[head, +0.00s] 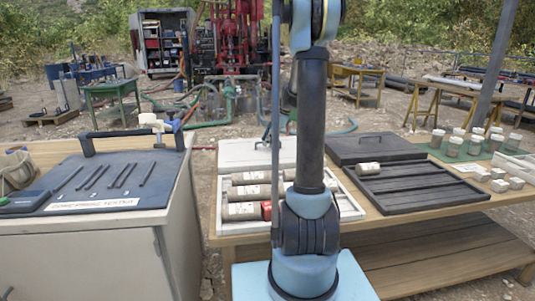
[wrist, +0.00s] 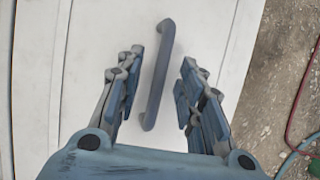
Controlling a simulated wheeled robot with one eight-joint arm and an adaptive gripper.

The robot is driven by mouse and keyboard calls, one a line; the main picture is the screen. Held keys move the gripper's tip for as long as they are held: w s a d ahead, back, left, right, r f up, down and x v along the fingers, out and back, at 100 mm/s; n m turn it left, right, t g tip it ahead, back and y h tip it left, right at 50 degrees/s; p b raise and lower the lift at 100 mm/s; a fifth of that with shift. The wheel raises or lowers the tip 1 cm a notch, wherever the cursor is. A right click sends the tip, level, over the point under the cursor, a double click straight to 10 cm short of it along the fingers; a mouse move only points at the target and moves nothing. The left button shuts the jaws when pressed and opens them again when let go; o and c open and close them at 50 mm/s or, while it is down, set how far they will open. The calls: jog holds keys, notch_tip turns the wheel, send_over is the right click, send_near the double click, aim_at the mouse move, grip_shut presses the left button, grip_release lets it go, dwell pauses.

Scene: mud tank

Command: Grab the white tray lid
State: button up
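The white tray lid (head: 240,153) is at the back of the white tray (head: 350,207) on the wooden table in the head view. In the wrist view the pale lid (wrist: 95,25) fills most of the picture, with a long grey-blue bar handle (wrist: 158,75). My gripper (wrist: 162,60) is open, its fingers on either side of the handle in the picture, with gaps on both sides. I cannot tell how far the handle lies beyond the fingertips. In the head view my arm covers part of the lid and tray, and my gripper cannot be made out.
The tray holds several core samples (head: 245,192) and a red piece (head: 266,210). A black tray (head: 420,185) with its dark lid (head: 375,148) stands to the right, then several jars (head: 453,146). A grey cabinet (head: 90,245) with a dark mat stands left, beyond a gap.

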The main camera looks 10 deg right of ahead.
jog(key=shift+f, duration=0.2)
dwell(0.3)
grip_shut()
